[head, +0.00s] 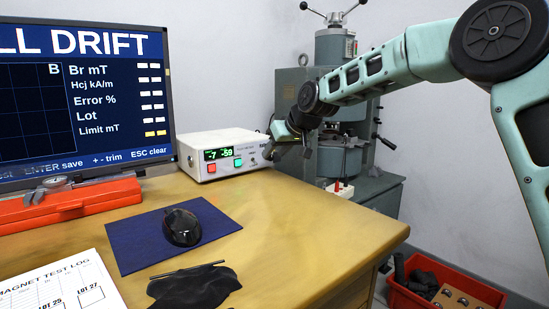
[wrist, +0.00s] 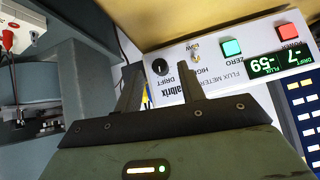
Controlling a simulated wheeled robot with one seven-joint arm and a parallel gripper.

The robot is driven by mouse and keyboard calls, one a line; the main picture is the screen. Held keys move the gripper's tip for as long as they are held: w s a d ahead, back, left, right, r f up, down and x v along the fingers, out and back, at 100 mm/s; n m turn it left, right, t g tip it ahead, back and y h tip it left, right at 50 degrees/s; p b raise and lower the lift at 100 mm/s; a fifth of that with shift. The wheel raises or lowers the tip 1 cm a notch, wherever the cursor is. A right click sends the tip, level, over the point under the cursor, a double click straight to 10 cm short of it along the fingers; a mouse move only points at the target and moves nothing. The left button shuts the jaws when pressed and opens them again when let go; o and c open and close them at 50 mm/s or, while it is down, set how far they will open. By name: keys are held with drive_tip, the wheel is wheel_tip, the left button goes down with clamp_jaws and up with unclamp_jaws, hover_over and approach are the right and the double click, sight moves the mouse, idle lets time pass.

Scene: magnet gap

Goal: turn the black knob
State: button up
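The black knob (wrist: 160,67), labelled DRIFT, is on the front panel of the white flux meter (wrist: 215,72) in the wrist view. My gripper (wrist: 158,70) is open, with one finger on each side of the knob in that view. There are visible gaps between the knob and both fingers, and I cannot tell how far the tips are from the panel. In the head view my gripper (head: 270,148) is at the right end of the flux meter (head: 200,143) and hides the knob. The green display reads -7 and -59.
A toggle switch (wrist: 195,50), a teal button (wrist: 231,48) and a red button (wrist: 288,31) are on the same panel. A monitor (head: 85,100) stands left of the meter. A grey machine (head: 290,90) stands behind my arm. A mouse (head: 182,227) lies on the desk (head: 300,235).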

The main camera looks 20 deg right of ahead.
drive_tip(key=shift+w+a+f, duration=0.2)
drive_tip(key=shift+w+f, duration=0.2)
clamp_jaws()
